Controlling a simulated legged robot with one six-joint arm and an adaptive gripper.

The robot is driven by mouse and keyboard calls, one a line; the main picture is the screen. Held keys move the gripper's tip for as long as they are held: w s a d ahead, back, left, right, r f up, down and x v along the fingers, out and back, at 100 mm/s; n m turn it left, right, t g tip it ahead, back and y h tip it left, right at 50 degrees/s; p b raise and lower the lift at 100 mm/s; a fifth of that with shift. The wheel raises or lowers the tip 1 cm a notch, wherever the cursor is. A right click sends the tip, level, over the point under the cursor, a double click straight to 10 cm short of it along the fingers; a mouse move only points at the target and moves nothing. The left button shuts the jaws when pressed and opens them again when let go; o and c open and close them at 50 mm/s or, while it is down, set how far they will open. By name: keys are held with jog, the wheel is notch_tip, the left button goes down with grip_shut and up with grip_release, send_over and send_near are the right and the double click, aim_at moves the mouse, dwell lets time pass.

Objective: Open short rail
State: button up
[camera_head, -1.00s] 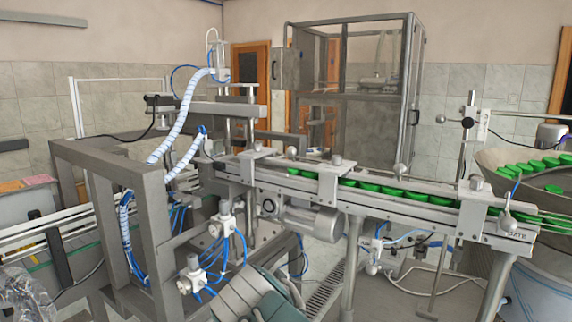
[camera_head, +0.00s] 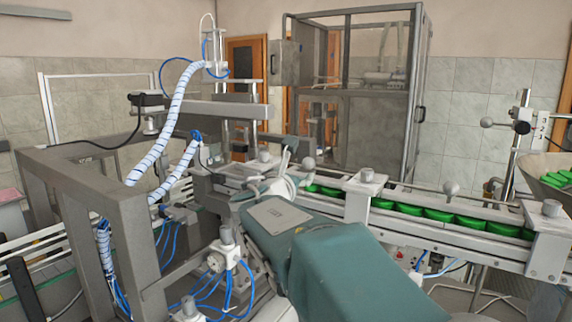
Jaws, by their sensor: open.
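The cap feeder track runs across the right half, with green caps (camera_head: 438,214) in a row inside it. A short rail section (camera_head: 328,181) with a round knob (camera_head: 308,163) lies at the left end of the cap row, between two clamp blocks. A longer rail section (camera_head: 485,209) with its own knob (camera_head: 450,188) lies to its right. My gripper (camera_head: 288,167) is open at the left end of the short rail, beside the knob and apart from it in the picture. My gripper and wrist partly hide the track there. Contact with the rail cannot be told.
Clamp blocks (camera_head: 365,187) stand up along the track. A grey metal frame (camera_head: 105,210) with ribbed hoses (camera_head: 172,115) and blue tubes stands at the left. A glass-sided cabinet (camera_head: 375,130) stands behind. A cap bowl (camera_head: 548,172) shows at the right edge.

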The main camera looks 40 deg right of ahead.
aim_at(308, 166)
jog(key=x, duration=0.7)
jog(key=shift+s+d+f, duration=0.15)
jog(key=shift+s+d, duration=0.05)
jog(key=shift+d, duration=0.35)
jog(key=shift+w+d, duration=0.15)
jog(key=shift+w, duration=0.35)
jog(key=shift+d, duration=0.25)
grip_shut()
